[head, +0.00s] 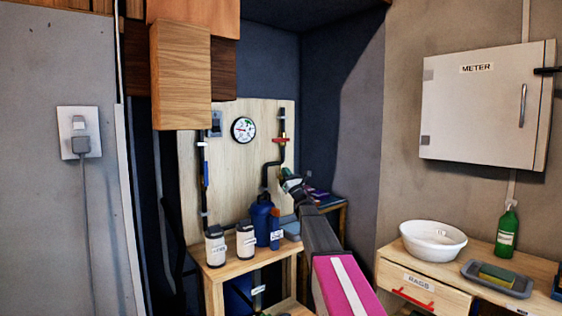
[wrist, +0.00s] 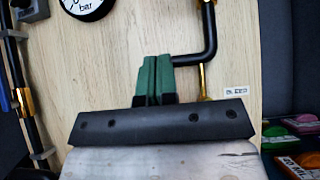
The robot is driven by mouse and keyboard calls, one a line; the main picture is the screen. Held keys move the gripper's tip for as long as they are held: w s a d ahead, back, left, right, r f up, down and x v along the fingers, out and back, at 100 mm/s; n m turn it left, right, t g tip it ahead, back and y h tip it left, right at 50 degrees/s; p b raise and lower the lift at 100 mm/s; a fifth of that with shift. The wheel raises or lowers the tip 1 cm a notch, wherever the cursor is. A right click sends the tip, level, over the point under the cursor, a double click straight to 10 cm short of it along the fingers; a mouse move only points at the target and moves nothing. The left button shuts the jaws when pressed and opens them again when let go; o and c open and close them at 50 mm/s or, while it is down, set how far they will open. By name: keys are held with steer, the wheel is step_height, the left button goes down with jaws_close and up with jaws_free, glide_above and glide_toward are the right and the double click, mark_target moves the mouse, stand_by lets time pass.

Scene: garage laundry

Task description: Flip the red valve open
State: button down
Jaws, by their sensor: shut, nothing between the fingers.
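The red valve (head: 281,140) shows as a red handle lying crosswise on the black pipe at the right of the wooden panel. In the head view my gripper (head: 287,175) is below the red handle, close to the lower pipe bend and apart from the handle. In the wrist view my gripper (wrist: 153,66) has its green fingers together and empty, in front of the panel and left of the black pipe elbow (wrist: 208,50). The red handle is outside the wrist view.
A round gauge (head: 243,130) is between the pipes. A brass fitting (wrist: 203,82) and a BLEED label (wrist: 236,91) are right of my fingers. White canisters (head: 215,246) and a blue bottle (head: 261,221) stand on the bench below.

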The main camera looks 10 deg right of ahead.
mark_target(280, 140)
steer(key=s+d+r+x, duration=0.1)
steer(key=r+x, duration=0.1)
steer(key=x, duration=1)
steer(key=shift+s, duration=0.4)
